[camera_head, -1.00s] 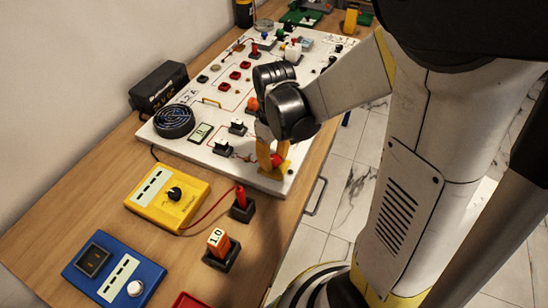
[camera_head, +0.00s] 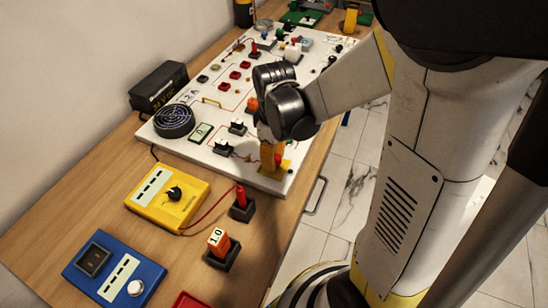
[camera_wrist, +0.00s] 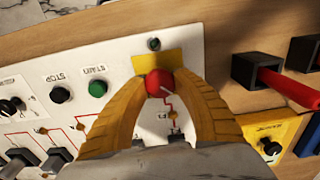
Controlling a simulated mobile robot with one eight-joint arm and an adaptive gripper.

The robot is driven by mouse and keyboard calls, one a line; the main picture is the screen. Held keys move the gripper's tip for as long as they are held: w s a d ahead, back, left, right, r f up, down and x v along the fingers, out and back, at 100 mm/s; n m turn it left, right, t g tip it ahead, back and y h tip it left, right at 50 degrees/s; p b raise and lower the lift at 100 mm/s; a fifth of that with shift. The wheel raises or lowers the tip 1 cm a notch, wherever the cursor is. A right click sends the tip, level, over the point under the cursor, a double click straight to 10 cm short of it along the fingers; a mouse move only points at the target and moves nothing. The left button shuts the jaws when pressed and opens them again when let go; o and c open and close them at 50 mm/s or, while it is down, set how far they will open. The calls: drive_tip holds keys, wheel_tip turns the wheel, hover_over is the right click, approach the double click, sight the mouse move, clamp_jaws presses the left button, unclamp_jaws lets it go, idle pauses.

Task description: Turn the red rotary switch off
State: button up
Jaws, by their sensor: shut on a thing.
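The red rotary switch (camera_wrist: 159,83) is a round red knob with a pale line on its face, on a yellow plate (camera_wrist: 157,62) at the edge of the white board. In the head view, a sliver of the red switch (camera_head: 278,158) shows beside my yellow fingers at the board's near right corner. My gripper (camera_wrist: 161,86) is shut on the knob, one finger on each side. It also shows in the head view (camera_head: 271,158), pointing down. The pale line slants toward the lower right in the wrist view.
The white board (camera_head: 226,87) carries a black fan (camera_head: 174,121), small switches and buttons, including STOP (camera_wrist: 61,94) and START (camera_wrist: 97,88). A yellow meter (camera_head: 167,199), a blue box (camera_head: 114,271) and a red plug (camera_head: 241,198) stand nearby on the wooden table.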

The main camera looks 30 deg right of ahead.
drive_tip(key=o, duration=1.2)
drive_tip(key=shift+o, duration=0.2)
wheel_tip(320, 180, up, 12)
